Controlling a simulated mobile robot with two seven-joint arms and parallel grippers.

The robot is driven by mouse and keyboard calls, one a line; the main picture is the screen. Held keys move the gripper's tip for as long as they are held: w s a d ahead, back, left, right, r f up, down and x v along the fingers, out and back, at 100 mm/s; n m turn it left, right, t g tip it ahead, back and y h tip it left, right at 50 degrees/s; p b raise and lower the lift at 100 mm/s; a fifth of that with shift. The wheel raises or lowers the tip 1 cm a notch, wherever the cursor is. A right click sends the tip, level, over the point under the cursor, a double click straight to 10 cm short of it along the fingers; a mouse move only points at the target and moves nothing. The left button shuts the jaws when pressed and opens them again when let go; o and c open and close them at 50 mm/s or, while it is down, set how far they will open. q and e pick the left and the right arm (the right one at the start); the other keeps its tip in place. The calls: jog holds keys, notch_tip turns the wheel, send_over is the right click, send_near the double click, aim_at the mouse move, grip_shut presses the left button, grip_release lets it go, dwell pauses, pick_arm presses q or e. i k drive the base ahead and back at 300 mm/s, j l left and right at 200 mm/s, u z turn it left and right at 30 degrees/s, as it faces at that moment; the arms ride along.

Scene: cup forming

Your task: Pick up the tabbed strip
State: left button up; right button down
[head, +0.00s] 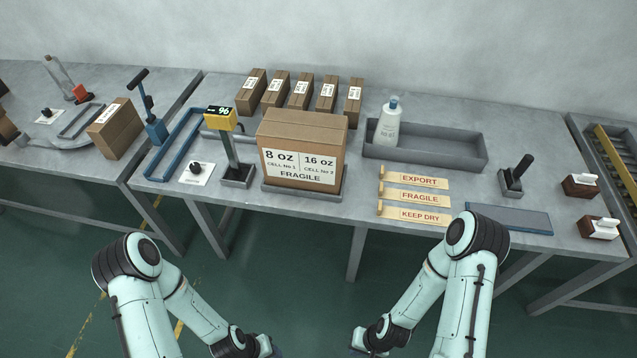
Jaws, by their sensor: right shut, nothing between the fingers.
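Three pale tabbed strips lie one below another on the middle table, each with a small wooden tab at its left end. They are marked in red: the EXPORT strip (418,181), the FRAGILE strip (418,198) and the KEEP DRY strip (418,216). My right gripper (358,351) is at the bottom edge of the head view, partly cut off, shut and empty. It is below the table's front edge, apart from the strips. My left gripper (276,352) is barely in view at the bottom edge, and its fingers cannot be made out.
A large carton (303,145) stands left of the strips, beside a yellow-headed scale (220,119). A grey tray (445,150) with a white bottle (388,124) lies behind them. A blue-edged pad (510,217) and a black-handled stamp (516,176) are to the right.

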aim_at(433, 200)
jog(key=z, duration=1.15)
